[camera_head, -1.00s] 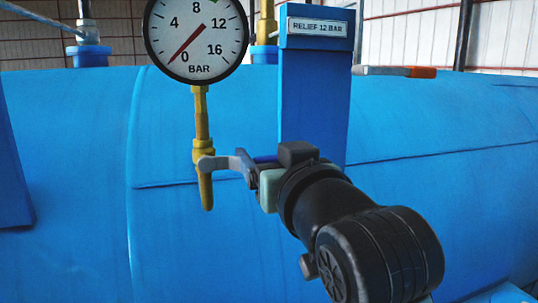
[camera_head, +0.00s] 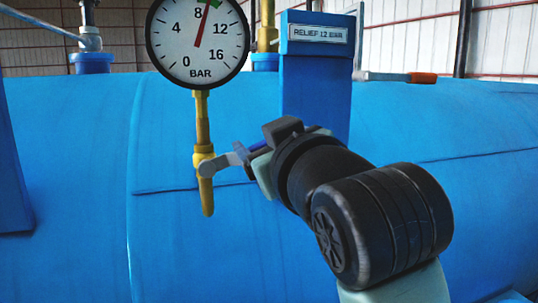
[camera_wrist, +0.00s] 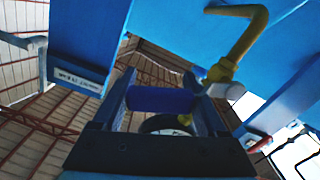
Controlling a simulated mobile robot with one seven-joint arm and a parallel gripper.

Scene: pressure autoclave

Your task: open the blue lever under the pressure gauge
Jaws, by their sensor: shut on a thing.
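The pressure gauge (camera_head: 198,42) is at the upper left in the head view, its needle a little past 8 near a green band. Below it a yellow pipe and valve (camera_head: 204,165) carry a grey lever (camera_head: 216,164) that slopes up to the right. My gripper (camera_head: 254,152) is at the lever's far end, its fingers partly hidden by my wrist. In the wrist view the lever's blue grip (camera_wrist: 160,99) lies across between the two fingers of my gripper (camera_wrist: 162,96), which are shut on it. The gauge shows partly behind it (camera_wrist: 165,123).
A blue post (camera_head: 315,90) labelled RELIEF 12 BAR stands just behind my wrist. A lever with an orange end (camera_head: 422,78) sits to its right. The large blue tank (camera_head: 80,150) fills the background. Open space lies in front of the tank at the left.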

